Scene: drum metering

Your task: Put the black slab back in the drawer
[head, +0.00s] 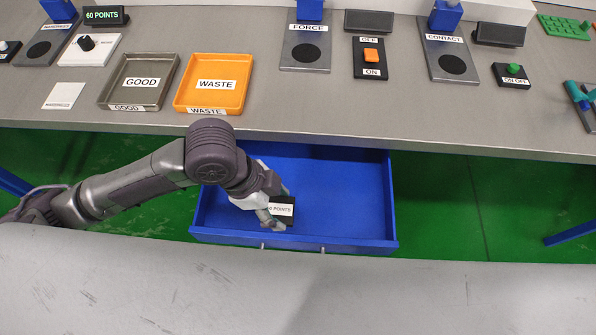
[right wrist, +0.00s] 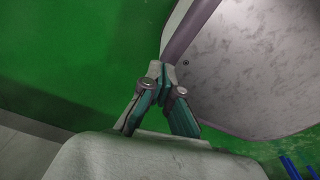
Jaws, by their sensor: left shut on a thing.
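The black slab (head: 283,212), with a white label reading "POINTS" at its end, is inside the open blue drawer (head: 345,240). My left gripper (head: 277,212) reaches down into the drawer and is shut on the slab. Its fingers cover part of the slab, and I cannot tell whether the slab touches the drawer floor. My right gripper (right wrist: 162,76) shows only in the right wrist view. Its fingers come together at the tips with nothing visible between them.
The drawer's right part is empty.

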